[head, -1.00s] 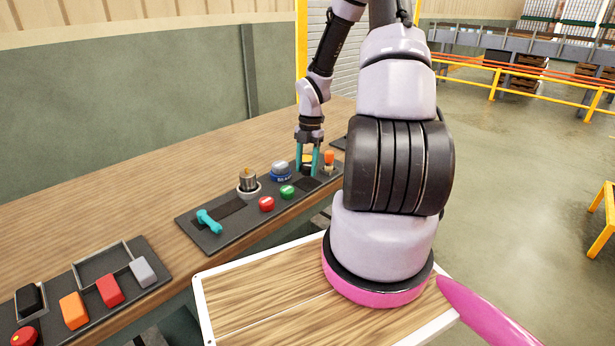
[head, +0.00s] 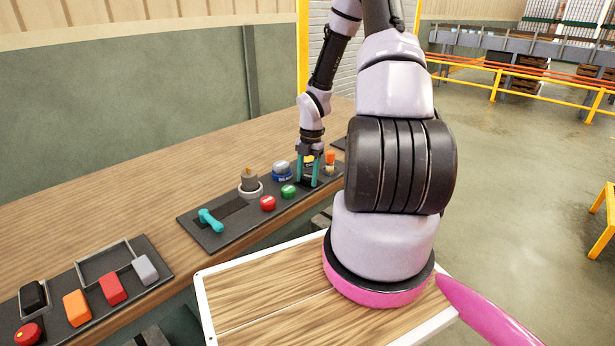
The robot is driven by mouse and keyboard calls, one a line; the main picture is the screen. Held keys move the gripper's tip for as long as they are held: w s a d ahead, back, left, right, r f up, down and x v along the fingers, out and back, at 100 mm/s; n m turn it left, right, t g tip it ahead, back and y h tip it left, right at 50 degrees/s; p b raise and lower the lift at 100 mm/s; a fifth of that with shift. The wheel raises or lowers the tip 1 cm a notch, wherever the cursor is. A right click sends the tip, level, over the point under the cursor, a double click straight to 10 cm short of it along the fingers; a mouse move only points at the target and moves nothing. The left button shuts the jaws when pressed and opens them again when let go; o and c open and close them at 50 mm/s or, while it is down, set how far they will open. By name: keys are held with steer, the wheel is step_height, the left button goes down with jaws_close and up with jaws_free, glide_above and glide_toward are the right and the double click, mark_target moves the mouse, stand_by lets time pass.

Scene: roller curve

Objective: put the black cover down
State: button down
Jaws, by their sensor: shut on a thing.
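My gripper (head: 308,184) is at the right part of the black panel on the bench, with its teal fingers pointing down. It is shut on a small dark thing, which looks like the black cover (head: 308,172). A bit of yellow shows behind or on it. The fingers hide much of the cover, and I cannot tell whether it touches the panel (head: 215,240). The fingertips are low, close to the panel's surface, just right of the green button (head: 288,191).
On the panel are a red button (head: 267,203), a blue-based grey knob (head: 282,170), a metal cylinder (head: 249,181), a teal handle (head: 210,220) and an orange-topped piece (head: 330,160) close right of my gripper. A second panel (head: 98,312) with coloured blocks lies at left.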

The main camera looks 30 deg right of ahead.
steer(key=shift+c, duration=1.4)
jaws_free()
steer(key=shift+s+f, duration=0.25)
steer(key=shift+f, duration=0.25)
steer(key=shift+s, duration=0.1)
step_height(320, 180, up, 13)
steer(key=w+d, duration=0.2)
step_height(320, 180, up, 10)
steer(key=m+t+h, duration=0.1)
steer(key=m, duration=0.5)
glide_above(310, 175)
steer(key=s+a, duration=0.2)
steer(key=a, duration=0.1)
steer(key=s+a+r+m+t, duration=0.3)
steer(key=s+a+r+m, duration=0.2)
steer(key=s+r+m, duration=0.4)
steer(key=s+a+r+m+t+y, duration=0.1)
steer(key=s+a+r+m+t, duration=0.3)
steer(key=s+r+m, duration=0.5)
step_height(310, 175, up, 2)
steer(key=a+m, duration=0.2)
steer(key=m, duration=0.3)
steer(key=shift+r+y, duration=0.2)
steer(key=shift+y, duration=0.1)
